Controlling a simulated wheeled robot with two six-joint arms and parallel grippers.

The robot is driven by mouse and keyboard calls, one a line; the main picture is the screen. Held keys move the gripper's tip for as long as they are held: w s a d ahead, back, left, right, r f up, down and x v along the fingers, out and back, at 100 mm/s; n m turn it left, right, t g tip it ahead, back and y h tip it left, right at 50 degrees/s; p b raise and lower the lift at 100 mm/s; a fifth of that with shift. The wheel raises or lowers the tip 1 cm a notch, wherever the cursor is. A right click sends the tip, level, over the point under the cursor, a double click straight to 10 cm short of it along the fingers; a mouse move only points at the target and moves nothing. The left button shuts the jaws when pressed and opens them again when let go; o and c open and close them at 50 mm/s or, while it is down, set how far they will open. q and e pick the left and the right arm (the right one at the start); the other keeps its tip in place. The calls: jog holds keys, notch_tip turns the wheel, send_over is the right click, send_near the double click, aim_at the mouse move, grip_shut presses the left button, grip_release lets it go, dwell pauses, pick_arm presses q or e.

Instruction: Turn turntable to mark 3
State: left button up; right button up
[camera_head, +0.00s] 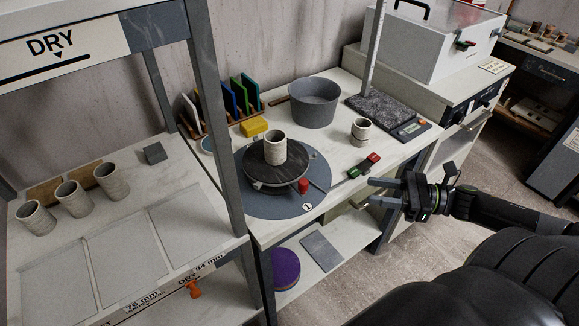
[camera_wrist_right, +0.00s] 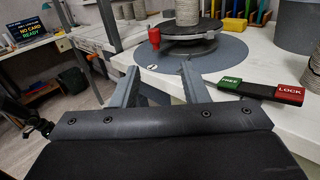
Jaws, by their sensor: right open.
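The turntable (camera_head: 262,178) is a dark round plate on a blue-grey round base (camera_head: 272,205) on the white bench. A speckled cup (camera_head: 274,147) stands upright on the plate. A red knob (camera_head: 303,186) sits at the plate's front right edge; it also shows in the right wrist view (camera_wrist_right: 154,38). A white disc mark (camera_head: 307,207) is on the base just in front of the knob; its number is too small to read surely. My right gripper (camera_head: 372,191) is open and empty, right of the turntable and apart from it. My left gripper is not in view.
A lever with green FREE and red LOCK ends (camera_wrist_right: 260,90) lies on the bench right of the turntable. A grey bowl (camera_head: 314,103), a second cup (camera_head: 361,131), a yellow block (camera_head: 254,127) and a scale (camera_head: 410,128) stand around it. A DRY rack post (camera_head: 210,120) rises at left.

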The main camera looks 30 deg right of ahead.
send_near(303, 181)
jog(key=shift+n, duration=0.3)
jog(key=p+x, duration=0.1)
jog(key=x, duration=0.8)
jog(key=shift+d+f, duration=0.1)
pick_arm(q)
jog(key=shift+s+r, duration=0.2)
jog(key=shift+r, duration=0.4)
pick_arm(e)
jog(key=shift+w+a+f, duration=0.1)
jog(key=shift+w+a, duration=0.25)
jog(key=shift+a, duration=0.05)
jog(key=shift+c, duration=0.3)
grip_shut()
